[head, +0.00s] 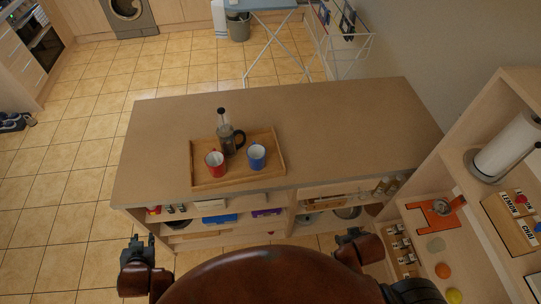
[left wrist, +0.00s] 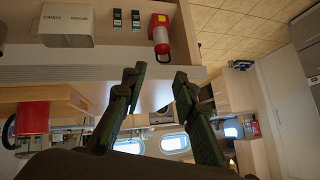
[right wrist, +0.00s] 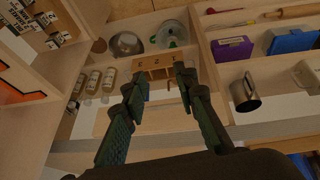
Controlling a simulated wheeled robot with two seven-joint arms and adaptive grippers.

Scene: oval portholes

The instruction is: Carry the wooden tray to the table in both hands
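The wooden tray (head: 237,175) lies flat on the long counter (head: 330,130). On it stand a red mug (head: 215,164), a blue mug (head: 256,157) and a glass coffee press (head: 227,140). My left gripper (head: 140,240) is in front of the counter, left of the tray and apart from it. Its fingers (left wrist: 159,74) are spread and empty. The tray's edge (left wrist: 50,94) and the red mug (left wrist: 32,117) show at the left of the left wrist view. My right gripper (head: 350,236) is in front of the counter, right of the tray. Its fingers (right wrist: 160,73) are spread with nothing clearly between them.
Open shelves under the counter hold a purple box (right wrist: 232,48), a steel mug (right wrist: 245,92), and several jars and bowls. A shelf unit with a paper roll (head: 507,146) stands at the right. Tiled floor (head: 75,175) is clear at the left. A blue-topped folding stand (head: 262,5) is behind.

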